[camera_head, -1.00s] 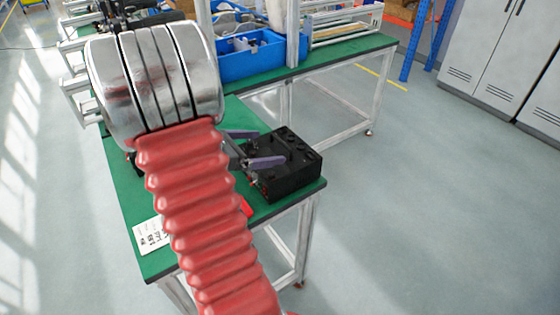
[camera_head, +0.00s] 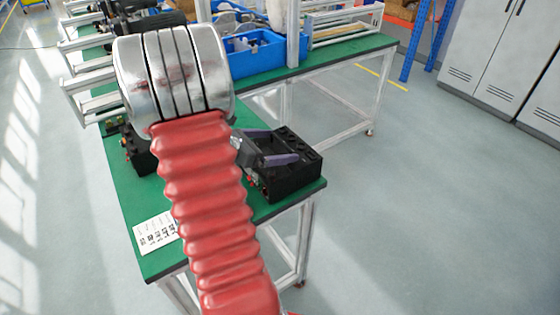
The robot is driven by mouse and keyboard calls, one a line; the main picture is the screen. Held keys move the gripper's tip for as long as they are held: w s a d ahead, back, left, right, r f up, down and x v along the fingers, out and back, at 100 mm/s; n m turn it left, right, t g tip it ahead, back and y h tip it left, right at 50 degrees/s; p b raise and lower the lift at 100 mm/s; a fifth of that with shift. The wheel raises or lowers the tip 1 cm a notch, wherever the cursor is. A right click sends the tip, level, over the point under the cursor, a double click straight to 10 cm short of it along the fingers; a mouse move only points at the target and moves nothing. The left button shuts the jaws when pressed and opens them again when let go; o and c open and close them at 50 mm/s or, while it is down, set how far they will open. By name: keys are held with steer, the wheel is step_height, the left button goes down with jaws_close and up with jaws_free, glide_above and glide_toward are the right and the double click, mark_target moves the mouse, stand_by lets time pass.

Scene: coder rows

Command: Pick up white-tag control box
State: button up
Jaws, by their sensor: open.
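A black control box (camera_head: 295,179) sits on the green table near its right front corner. No white tag shows on its visible faces. My gripper (camera_head: 268,147) is open, with its two purple-grey fingers apart. The fingers overlap the top left part of this box in the picture; I cannot tell whether they touch it. A second black box (camera_head: 138,153) is partly hidden behind my arm on the left, and its tag cannot be made out.
A white printed sheet (camera_head: 156,232) lies on the green table (camera_head: 130,203) at the front left. A blue bin (camera_head: 262,58) with parts stands on the rear table, beside a metal upright (camera_head: 293,35). Open floor lies to the right.

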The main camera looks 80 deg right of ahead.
mark_target(276, 152)
steer(key=shift+c, duration=0.5)
steer(key=c, duration=1.7)
steer(key=shift+r, duration=0.15)
steer(key=shift+c, duration=0.2)
step_height(276, 152, up, 10)
